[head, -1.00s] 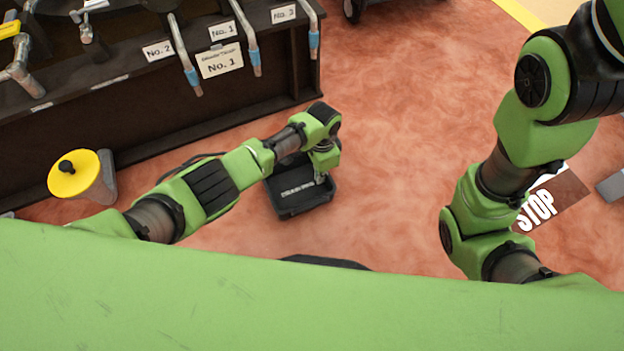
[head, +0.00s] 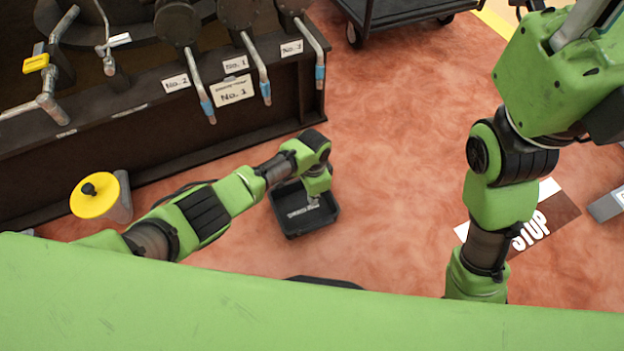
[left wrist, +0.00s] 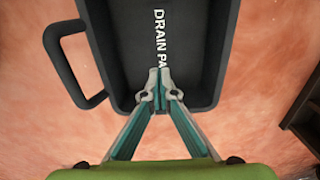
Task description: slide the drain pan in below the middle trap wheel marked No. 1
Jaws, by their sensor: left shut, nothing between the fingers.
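The black drain pan (head: 290,232) lies on the red floor in front of the dark bench. The left wrist view shows its inside, the lettering "DRAIN PA" and a loop handle (left wrist: 62,62) on its left side. My left gripper (left wrist: 160,92) is shut and empty, with its tips over the pan's near edge; contact is unclear. In the head view the left gripper (head: 314,200) is small above the pan. The middle trap wheel (head: 238,12) is above the No. 1 label (head: 235,64) and a larger No. 1 sign (head: 232,91). My right gripper is out of view.
The bench (head: 160,150) has bent pipes with blue ends hanging over its front. A yellow-lidded container (head: 95,195) stands left of my left arm. A dark cart (head: 400,15) is at the back. A STOP floor mark (head: 530,230) is right. Floor between pan and bench is clear.

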